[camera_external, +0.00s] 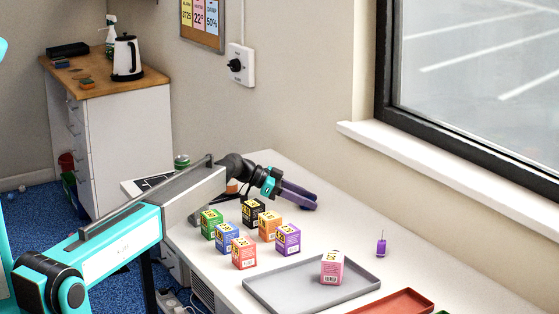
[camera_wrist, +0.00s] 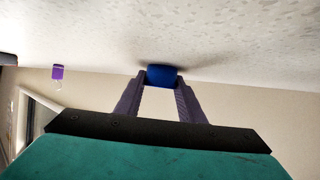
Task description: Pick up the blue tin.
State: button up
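The blue tin (camera_wrist: 161,76) shows at the far end of my fingers in the wrist view, low against the pale table top. My gripper (camera_wrist: 162,82) has its two purple fingers apart, with the tin between or just beyond the tips. I cannot tell whether the fingers touch it. In the external view my gripper (camera_external: 301,198) reaches low over the back of the table, near the wall. The tin is hidden there, apparently behind my gripper.
Several coloured cartons (camera_external: 244,252) stand in front of my gripper. A grey tray (camera_external: 290,296) holds a pink carton (camera_external: 332,268), with a red tray (camera_external: 398,303) beside it. A purple tagged item (camera_external: 381,247) stands at the right; it also shows in the wrist view (camera_wrist: 58,72). The table's back right is clear.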

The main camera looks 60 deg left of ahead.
jog(key=c, duration=0.4)
jog(key=shift+r+b, duration=0.8)
jog(key=shift+r, duration=4.2)
